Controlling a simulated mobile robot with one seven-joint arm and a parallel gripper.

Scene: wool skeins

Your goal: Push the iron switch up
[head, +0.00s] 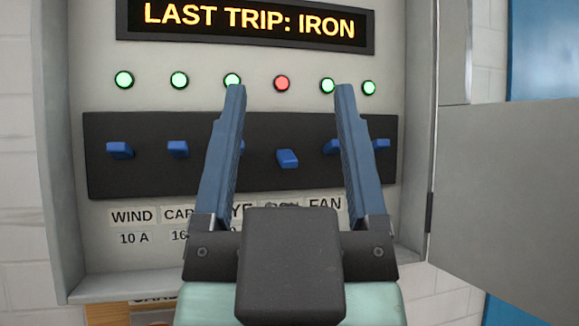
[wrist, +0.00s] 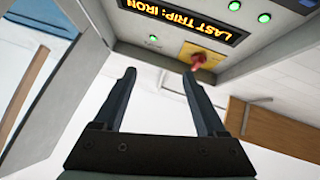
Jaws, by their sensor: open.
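The iron switch (head: 287,158) is a blue lever on the dark switch strip (head: 258,185), below the one red light (head: 282,83). It sits lower than the blue levers beside it. Its label is mostly hidden behind my gripper. My gripper (head: 290,92) is open and empty in front of the strip, and the switch shows between its two fingers. I cannot tell whether a finger touches anything. In the wrist view my open gripper (wrist: 160,75) shows no switch between its fingers.
Other blue levers, such as the WIND lever (head: 119,150), flank the switch; the fingers partly cover some. The display (head: 248,20) reads "LAST TRIP: IRON". The cabinet door (head: 510,190) stands open at right. A red handle (wrist: 199,62) on a yellow plate shows in the wrist view.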

